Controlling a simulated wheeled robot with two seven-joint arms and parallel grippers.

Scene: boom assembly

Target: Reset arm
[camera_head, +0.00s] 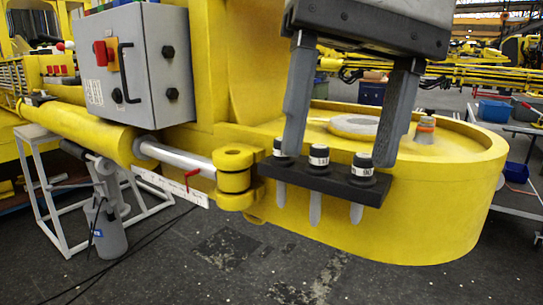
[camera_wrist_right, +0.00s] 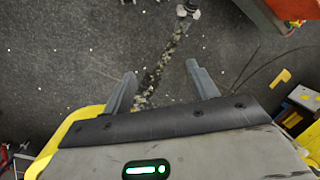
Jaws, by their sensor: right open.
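My right gripper (camera_head: 338,158) hangs down from the top of the head view, its two grey fingers wide apart. It is open and empty. In the head view its fingertips overlap a black holder (camera_head: 325,184) with three black-topped, white-banded pins on the side of the round yellow boom end (camera_head: 420,225); I cannot tell the gap in depth. In the right wrist view the open gripper (camera_wrist_right: 160,80) has only dark floor between its fingers. My left gripper is not in view.
A grey control box (camera_head: 140,70) with a red switch is fixed to the yellow machine at left. A silver rod (camera_head: 178,158) joins a yellow pivot (camera_head: 234,170). A white stand (camera_head: 60,215) stands below left. Blue bins (camera_head: 494,110) are at far right. The floor in front is clear.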

